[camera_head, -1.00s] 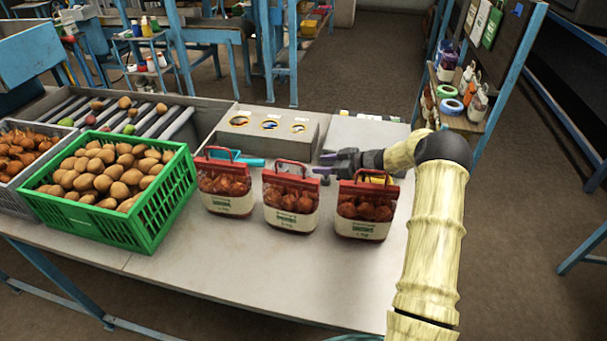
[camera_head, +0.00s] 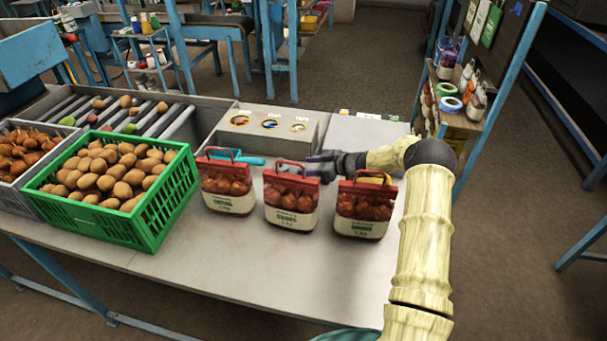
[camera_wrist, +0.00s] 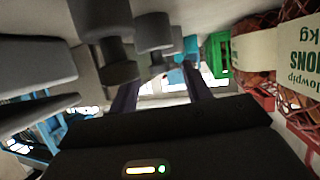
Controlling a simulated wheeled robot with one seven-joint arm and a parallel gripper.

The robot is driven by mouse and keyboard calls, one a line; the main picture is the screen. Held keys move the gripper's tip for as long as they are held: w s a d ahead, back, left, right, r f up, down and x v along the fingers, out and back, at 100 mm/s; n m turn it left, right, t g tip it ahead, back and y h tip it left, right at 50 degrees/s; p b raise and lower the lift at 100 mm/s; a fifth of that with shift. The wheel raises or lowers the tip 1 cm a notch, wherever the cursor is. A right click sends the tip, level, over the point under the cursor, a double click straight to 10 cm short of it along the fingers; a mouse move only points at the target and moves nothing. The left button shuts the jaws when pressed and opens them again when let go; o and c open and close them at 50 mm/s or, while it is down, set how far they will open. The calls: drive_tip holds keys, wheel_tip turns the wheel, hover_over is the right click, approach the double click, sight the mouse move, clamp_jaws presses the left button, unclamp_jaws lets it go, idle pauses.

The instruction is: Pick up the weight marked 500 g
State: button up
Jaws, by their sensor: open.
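Grey knobbed weights stand in a row on the table in the wrist view, which appears upside down. A large dark weight (camera_wrist: 105,35) is nearest at the left, a medium one (camera_wrist: 153,34) is beside it, and a smaller one (camera_wrist: 174,42) is farther off. No 500 g marking is readable on any of them. My gripper (camera_wrist: 163,92) is open and empty, its two dark fingers spread and pointing toward the smaller weights. In the head view my gripper (camera_head: 316,166) is low over the table behind the red-topped bags, and I cannot make out the weights there.
Three onion bags, left (camera_head: 228,186), middle (camera_head: 291,200) and right (camera_head: 364,209), stand in front of my gripper. A green crate (camera_head: 152,223) of potatoes is at the left. A grey box with round holes (camera_head: 266,142) stands behind. The table front is clear.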

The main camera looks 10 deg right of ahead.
clamp_jaws()
drive_tip(key=shift+r, duration=0.1)
idle(0.4)
wheel_tip(320, 180, up, 10)
drive_tip(key=b, duration=0.2)
idle(0.4)
